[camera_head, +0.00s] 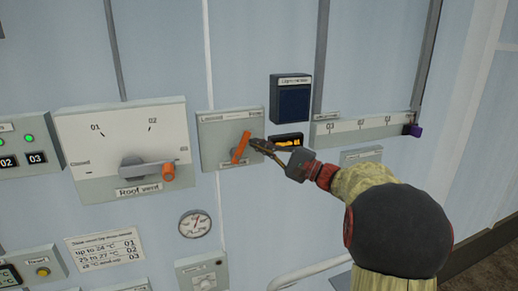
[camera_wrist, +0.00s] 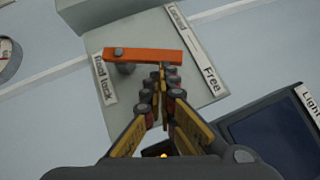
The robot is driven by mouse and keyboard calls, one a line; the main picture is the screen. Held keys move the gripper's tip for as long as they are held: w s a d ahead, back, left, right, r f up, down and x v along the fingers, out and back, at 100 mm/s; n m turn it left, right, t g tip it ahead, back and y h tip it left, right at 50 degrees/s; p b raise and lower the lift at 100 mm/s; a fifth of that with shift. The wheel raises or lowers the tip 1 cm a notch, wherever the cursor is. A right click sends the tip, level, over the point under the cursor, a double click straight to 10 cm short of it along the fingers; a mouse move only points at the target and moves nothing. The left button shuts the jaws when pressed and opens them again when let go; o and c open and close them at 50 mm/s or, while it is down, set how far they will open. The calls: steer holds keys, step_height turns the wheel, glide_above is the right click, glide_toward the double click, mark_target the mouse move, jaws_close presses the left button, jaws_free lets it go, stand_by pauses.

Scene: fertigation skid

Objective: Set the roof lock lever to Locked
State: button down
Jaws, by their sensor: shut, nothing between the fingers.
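The roof lock lever (camera_head: 240,148) is an orange bar on a pale grey panel (camera_head: 214,154) with a Locked mark at the upper left and a Free mark at the upper right. The lever leans right of upright, its free end between the two marks and nearer Free. In the wrist view the orange lever (camera_wrist: 146,56) lies almost level, its pivot end by the lock label. My gripper (camera_head: 259,146) is shut and empty, just right of the lever. In the wrist view its fingertips (camera_wrist: 164,76) are close beside the lever's free end, on the Free side; I cannot tell whether they touch.
A Roof vent dial (camera_head: 133,171) with an orange-tipped handle is to the left. A dark blue panel (camera_head: 291,98) and a small lit display (camera_head: 287,141) are close right. A slider scale (camera_head: 362,127) with a purple knob is farther right. A gauge (camera_head: 195,224) is below.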

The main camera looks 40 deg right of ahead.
mark_target(246, 136)
steer(key=a+r+n+g+b, duration=0.1)
steer(key=n, duration=0.1)
steer(key=a+r+n+g+h+b, duration=0.1)
steer(key=g+b, duration=0.1)
steer(key=w+a+r+n+g+h+b, duration=0.1)
steer(key=n, duration=0.1)
steer(key=shift+a+r+n+g, duration=0.2)
steer(key=shift+n+g, duration=0.1)
steer(key=shift+g, duration=0.1)
steer(key=shift+w+a+r+n+g+h+b, duration=0.1)
steer(key=shift+a+r+n+g+h+b, duration=0.05)
steer(key=shift+a+n+h+b, duration=0.15)
steer(key=shift+w+a+r+n+g+h+b, duration=0.1)
steer(key=shift+a+n+g+h+b, duration=0.1)
steer(key=shift+a+h+b, duration=0.15)
steer(key=shift+a, duration=0.2)
steer(key=shift+r, duration=0.15)
